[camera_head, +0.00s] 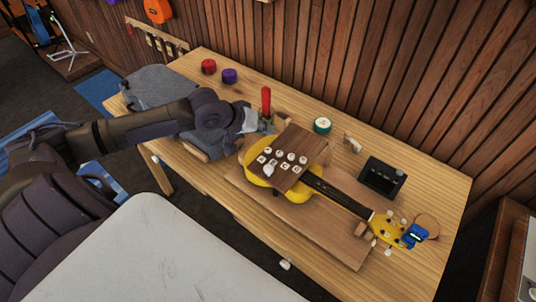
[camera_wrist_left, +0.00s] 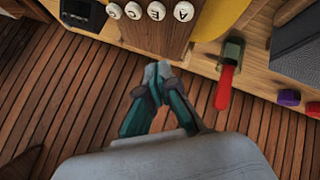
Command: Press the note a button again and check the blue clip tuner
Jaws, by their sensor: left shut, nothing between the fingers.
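A brown wooden board (camera_head: 299,143) with two rows of round white buttons lies across the yellow ukulele (camera_head: 253,170). In the left wrist view a white button marked A (camera_wrist_left: 184,11) sits at the end of the visible row, beside other lettered buttons. The blue clip tuner (camera_head: 415,236) is on the ukulele's headstock at the right; its small display looks lit, but I cannot read it. My left gripper (camera_head: 266,126) is beyond the upper left of the board, apart from the buttons. Its fingertips (camera_wrist_left: 158,72) are shut and empty. My right gripper is not in view.
A round green-and-white item (camera_head: 322,125) and a black device (camera_head: 382,177) are on the table behind the ukulele. Red (camera_head: 208,66) and purple (camera_head: 229,75) round items are at the back left. The slatted wall (camera_head: 350,60) borders the table.

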